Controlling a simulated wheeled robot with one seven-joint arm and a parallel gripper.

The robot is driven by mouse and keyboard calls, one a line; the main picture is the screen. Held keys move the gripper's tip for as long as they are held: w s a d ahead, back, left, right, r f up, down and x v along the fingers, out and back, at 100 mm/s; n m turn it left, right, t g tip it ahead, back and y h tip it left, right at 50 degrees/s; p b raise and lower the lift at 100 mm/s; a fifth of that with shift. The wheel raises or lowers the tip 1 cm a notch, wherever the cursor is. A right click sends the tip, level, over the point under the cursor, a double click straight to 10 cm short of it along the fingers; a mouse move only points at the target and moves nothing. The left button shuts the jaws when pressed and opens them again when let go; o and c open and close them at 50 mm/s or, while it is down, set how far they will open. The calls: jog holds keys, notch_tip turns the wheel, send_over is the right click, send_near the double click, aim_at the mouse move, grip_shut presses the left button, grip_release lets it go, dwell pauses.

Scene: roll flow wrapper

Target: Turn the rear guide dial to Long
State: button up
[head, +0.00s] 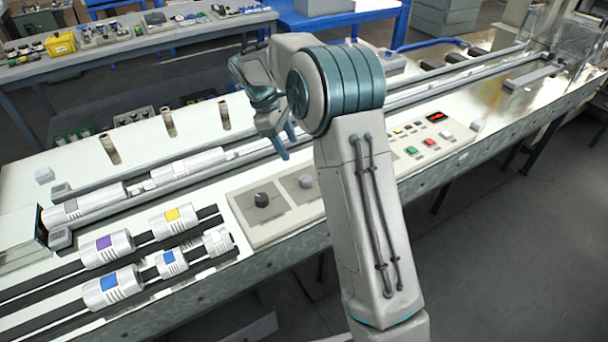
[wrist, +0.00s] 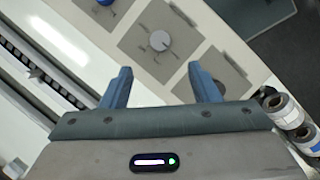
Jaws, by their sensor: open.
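A row of dials sits on a pale panel (head: 240,205) at the front of the machine. In the head view I see a black dial (head: 262,200) and a light grey dial (head: 306,182). The wrist view shows the grey dial (wrist: 159,41) on a darker square plate, a blue dial (wrist: 105,2) cut by the top edge, and a dark dial partly behind the right finger. I cannot tell which is the rear guide dial; labels are unreadable. My gripper (head: 287,142) is open and empty above and behind the panel; it also shows in the wrist view (wrist: 160,80).
Green and red buttons (head: 411,150) lie to the right. Upright posts (head: 168,122) stand at the back left. Long rails run behind the panel. My arm hides part of the panel.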

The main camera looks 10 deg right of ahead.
aim_at(305, 178)
jog(key=x, duration=1.1)
jog(key=shift+d+f, duration=0.15)
jog(key=shift+f, duration=0.1)
jog(key=c, duration=1)
